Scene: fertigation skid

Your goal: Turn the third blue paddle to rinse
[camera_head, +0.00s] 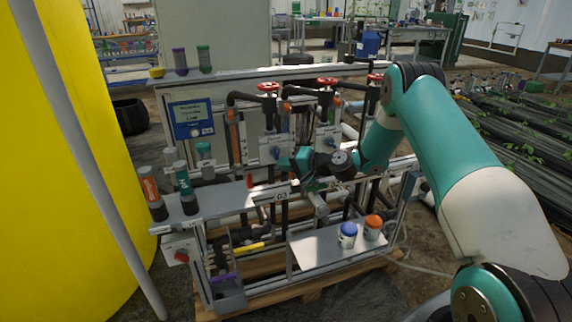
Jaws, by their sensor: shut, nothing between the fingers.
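Blue paddle valves sit on pale plates in the middle of the skid. One blue paddle (275,153) shows at the left, just beside my gripper. A second blue part (331,143) shows above my wrist. A third paddle cannot be made out; my arm covers the part of the skid to the right. My gripper (286,161) is at the end of my teal wrist, in front of the valves, and looks small and dark. It is shut and empty. Whether it touches a paddle cannot be told. Any rinse marking is too small to read.
Red handwheels (327,82) stand on the pipes above. A blue-framed display (192,119) is at the left. A shelf (312,250) holds a blue-capped jar (348,235) and an orange-capped jar (373,227). Bottles (151,192) stand left. A yellow tank (60,200) fills the left edge.

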